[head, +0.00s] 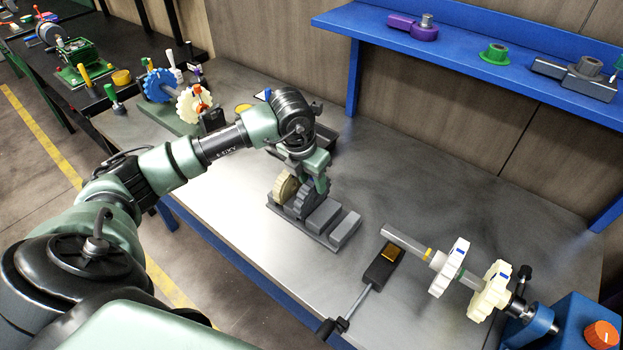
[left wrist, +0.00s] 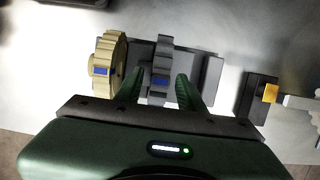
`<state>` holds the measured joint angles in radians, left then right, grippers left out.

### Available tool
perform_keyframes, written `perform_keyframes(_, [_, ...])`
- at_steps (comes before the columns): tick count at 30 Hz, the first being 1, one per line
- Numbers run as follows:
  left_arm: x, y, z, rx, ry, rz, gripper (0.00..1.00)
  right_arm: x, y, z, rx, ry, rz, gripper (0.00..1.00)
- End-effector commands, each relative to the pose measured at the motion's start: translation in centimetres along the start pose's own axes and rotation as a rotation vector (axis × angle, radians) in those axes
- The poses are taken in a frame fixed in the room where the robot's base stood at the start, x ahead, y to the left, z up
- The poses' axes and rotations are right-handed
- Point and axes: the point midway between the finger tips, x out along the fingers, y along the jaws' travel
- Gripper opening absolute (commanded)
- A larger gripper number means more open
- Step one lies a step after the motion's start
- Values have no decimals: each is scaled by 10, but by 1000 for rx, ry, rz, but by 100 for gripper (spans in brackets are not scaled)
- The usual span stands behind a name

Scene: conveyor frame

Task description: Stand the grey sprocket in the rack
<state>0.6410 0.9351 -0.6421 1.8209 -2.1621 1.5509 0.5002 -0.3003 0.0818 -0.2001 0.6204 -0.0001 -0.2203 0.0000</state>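The grey rack (head: 343,230) lies on the metal bench, with raised blocks on its right part. The grey sprocket (head: 303,201) stands on edge in the rack, just right of a beige sprocket (head: 284,188). In the left wrist view the grey sprocket (left wrist: 160,66) shows a blue mark and stands upright between the fingers of my left gripper (left wrist: 160,88). A small gap shows on each side of it, so the fingers are open around it. In the head view my left gripper (head: 318,176) is directly above the rack and partly hides the sprocket. My right gripper is not in view.
A shaft carrying two pale gears (head: 449,268) is at the right, by a blue machine (head: 570,325). A black-handled tool (head: 357,300) lies in front. A green-based gear set (head: 170,120) stands at back left. A blue shelf (head: 450,50) runs along the wall.

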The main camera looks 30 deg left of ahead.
Motion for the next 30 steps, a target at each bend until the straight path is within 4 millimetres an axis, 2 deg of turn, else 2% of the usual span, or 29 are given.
perform_keyframes(11, [-2, 0, 0, 0, 0, 0, 45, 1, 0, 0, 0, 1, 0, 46])
perform_keyframes(14, [-12, 0, 1, 0, -3, 0, 45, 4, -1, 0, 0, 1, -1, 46])
perform_keyframes(24, [-67, 0, 1, 0, -3, 1, 45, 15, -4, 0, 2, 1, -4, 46])
perform_keyframes(30, [-78, 0, 0, 0, 0, 1, 45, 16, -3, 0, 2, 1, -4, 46])
